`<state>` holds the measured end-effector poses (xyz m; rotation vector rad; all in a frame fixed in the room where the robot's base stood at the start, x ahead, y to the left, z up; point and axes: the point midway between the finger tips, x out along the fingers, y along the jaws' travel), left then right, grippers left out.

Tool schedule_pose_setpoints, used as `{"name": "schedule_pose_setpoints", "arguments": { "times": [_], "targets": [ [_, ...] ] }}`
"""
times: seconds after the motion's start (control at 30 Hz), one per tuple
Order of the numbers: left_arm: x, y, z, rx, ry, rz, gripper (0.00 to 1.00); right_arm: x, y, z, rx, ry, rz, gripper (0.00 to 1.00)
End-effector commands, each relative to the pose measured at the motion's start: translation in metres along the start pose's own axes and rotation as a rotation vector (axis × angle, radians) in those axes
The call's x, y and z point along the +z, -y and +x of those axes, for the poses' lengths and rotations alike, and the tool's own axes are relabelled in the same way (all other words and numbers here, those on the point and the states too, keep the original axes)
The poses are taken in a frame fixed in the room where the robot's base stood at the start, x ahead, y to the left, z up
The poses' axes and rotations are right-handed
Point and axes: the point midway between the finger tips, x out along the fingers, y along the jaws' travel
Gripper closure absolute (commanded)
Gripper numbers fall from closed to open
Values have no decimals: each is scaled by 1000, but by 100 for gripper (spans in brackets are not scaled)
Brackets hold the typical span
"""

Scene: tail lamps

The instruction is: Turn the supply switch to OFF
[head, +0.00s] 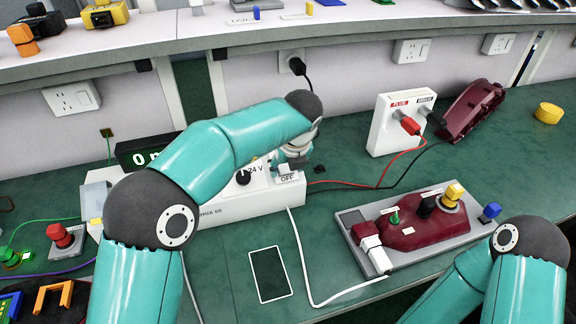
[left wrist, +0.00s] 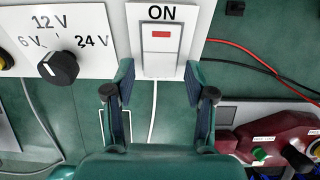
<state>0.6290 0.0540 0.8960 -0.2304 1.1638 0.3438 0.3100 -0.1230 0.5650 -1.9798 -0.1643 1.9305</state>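The supply switch (left wrist: 159,42) is a white rocker on the supply box, with ON printed above it and a red mark on its upper part in the left wrist view. In the head view an OFF label (head: 287,178) shows below the switch, at the right end of the white supply box (head: 235,205). My left gripper (left wrist: 159,88) is open and empty, its two fingers spread on either side of the switch's lower end. In the head view it is over the switch (head: 297,150) and partly hides it. I cannot tell whether a finger touches. My right gripper is out of view.
A voltage knob (left wrist: 58,68) sits left of the switch. Red and black leads run right to a white socket box (head: 398,130). A dark red lamp (head: 425,225) lies on a grey plate (head: 475,235) at right.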

Motion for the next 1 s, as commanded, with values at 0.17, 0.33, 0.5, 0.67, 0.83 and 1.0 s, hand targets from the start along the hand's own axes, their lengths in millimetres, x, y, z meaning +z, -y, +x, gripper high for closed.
{"name": "schedule_pose_setpoints", "arguments": {
  "times": [0.17,0.33,0.5,0.67,0.83,1.0],
  "targets": [
    [0,0,0,0,0,0,80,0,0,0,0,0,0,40],
    [0,0,0,-1,1,0,100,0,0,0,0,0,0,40],
    [-4,0,6,2,60,2,100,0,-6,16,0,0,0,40],
    [-4,0,4,-1,123,1,100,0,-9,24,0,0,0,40],
    [-3,0,2,-2,128,-2,100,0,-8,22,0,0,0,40],
    [-2,0,2,-2,127,-2,55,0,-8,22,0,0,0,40]
  ]
}}
